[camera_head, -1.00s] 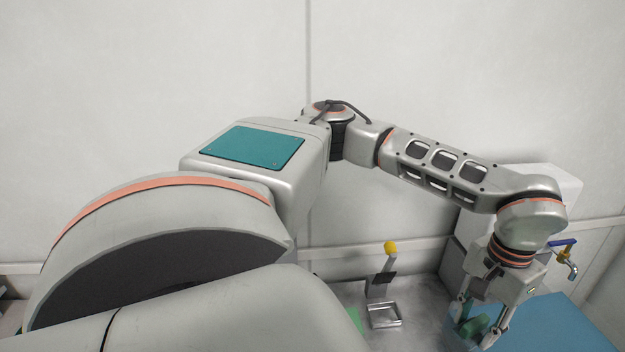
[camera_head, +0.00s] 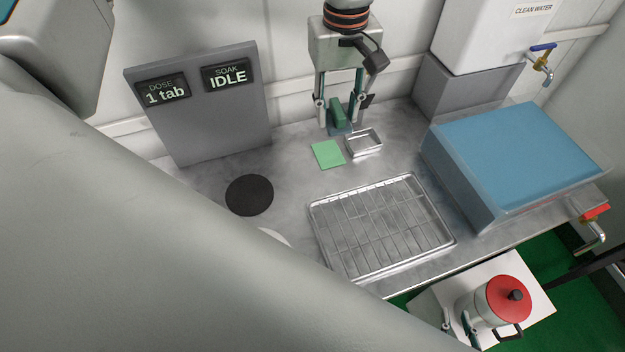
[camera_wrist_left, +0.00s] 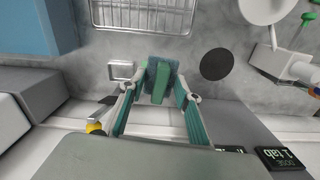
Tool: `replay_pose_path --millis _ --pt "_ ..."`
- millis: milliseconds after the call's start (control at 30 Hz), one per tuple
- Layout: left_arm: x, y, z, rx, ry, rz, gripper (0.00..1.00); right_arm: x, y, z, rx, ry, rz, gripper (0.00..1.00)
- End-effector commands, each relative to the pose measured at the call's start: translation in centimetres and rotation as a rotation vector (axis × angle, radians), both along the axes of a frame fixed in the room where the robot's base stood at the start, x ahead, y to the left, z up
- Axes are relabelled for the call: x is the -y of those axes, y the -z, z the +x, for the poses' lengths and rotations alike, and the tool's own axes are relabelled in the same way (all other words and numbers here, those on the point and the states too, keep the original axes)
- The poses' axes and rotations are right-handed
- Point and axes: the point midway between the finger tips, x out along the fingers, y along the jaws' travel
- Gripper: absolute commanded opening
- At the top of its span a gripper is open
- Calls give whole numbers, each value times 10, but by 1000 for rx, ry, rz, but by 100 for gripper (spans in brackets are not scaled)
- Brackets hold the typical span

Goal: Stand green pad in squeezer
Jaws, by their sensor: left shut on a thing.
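My left gripper (camera_head: 339,122) is shut on the green pad (camera_head: 338,112), a dark green block with a bluish piece at its lower end. The pad also shows between the fingers in the left wrist view (camera_wrist_left: 161,82). In the head view it is just behind the light green square and beside a small metal tray (camera_head: 363,142), seemingly the squeezer's base. The squeezer's yellow knob (camera_wrist_left: 95,128) shows in the wrist view; its lever is mostly hidden behind my gripper. My right gripper (camera_head: 459,328) appears open, its fingertips apart beside a red-lidded pot.
A light green square (camera_head: 327,153), a black disc (camera_head: 249,195) and a wire rack (camera_head: 381,226) lie on the counter. A blue-topped tub (camera_head: 520,150) is at right. A grey display panel (camera_head: 215,118) stands at left. The pot (camera_head: 508,298) is at front right.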

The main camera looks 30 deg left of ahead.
Motion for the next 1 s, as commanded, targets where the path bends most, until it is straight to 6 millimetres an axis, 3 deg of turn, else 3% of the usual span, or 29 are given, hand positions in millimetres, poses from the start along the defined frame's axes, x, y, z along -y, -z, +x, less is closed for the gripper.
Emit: replay_pose_path --millis 67,267,700,833,1000 --pt "4 7 0 -3 -60 0 15 -4 10 -3 -4 -5 5 24" --pt "6 24 -1 -10 -115 1 15 -7 8 -2 1 -9 11 24" --pt "6 129 -1 -10 -113 0 15 -5 16 -4 -6 -6 8 24" --pt "6 150 -1 -7 -112 0 15 -5 20 -5 -11 -6 6 24" --pt "6 162 0 -6 -112 0 15 -4 22 -6 -14 -6 5 24"
